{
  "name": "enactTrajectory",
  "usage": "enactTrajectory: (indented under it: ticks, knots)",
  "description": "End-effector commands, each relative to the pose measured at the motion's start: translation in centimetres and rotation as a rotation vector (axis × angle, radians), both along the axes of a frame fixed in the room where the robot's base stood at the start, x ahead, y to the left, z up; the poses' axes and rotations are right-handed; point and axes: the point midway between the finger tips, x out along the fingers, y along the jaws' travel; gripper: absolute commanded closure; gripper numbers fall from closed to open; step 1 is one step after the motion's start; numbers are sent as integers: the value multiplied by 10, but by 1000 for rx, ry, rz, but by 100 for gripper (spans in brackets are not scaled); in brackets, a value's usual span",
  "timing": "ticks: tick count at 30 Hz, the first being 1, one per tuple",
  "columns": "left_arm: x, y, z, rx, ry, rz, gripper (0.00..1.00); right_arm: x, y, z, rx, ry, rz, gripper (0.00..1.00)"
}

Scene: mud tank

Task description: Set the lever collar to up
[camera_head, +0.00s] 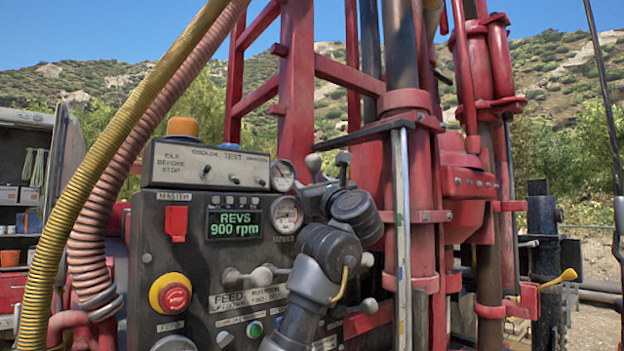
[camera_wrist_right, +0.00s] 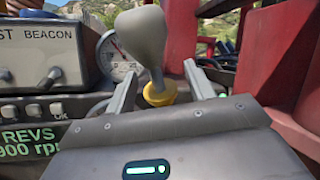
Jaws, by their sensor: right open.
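In the right wrist view a lever with a grey rounded knob (camera_wrist_right: 143,35) stands up in front of my right gripper (camera_wrist_right: 160,70). Its yellow collar (camera_wrist_right: 160,93) sits around the stem below the knob. My gripper is open, with one finger on each side of the lever and gaps visible between fingers and collar. In the head view the knob (camera_head: 313,162) shows just above my right gripper (camera_head: 326,184), at the upper right corner of the control panel (camera_head: 200,262). The collar is hidden there by my gripper. My left gripper is out of view.
Two gauges (camera_head: 287,214) and a switch box (camera_head: 205,164) are just left of my gripper. Other levers (camera_head: 262,275) and a red emergency button (camera_head: 174,297) are lower on the panel. The red drill mast (camera_head: 420,200) stands close on the right. Thick hoses (camera_head: 100,215) hang at left.

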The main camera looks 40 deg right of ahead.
Motion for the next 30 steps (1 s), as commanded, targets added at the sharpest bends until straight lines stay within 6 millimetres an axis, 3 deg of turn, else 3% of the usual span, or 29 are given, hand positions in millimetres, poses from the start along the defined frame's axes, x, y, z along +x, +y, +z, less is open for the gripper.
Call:
enactTrajectory:
  ticks: [13,25,30]
  knots:
    - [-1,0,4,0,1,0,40,11,-2,4,0,-2,2,46]
    - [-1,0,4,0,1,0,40,11,-2,4,0,-2,2,97]
    - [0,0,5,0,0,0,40,11,-2,6,0,-2,2,100]
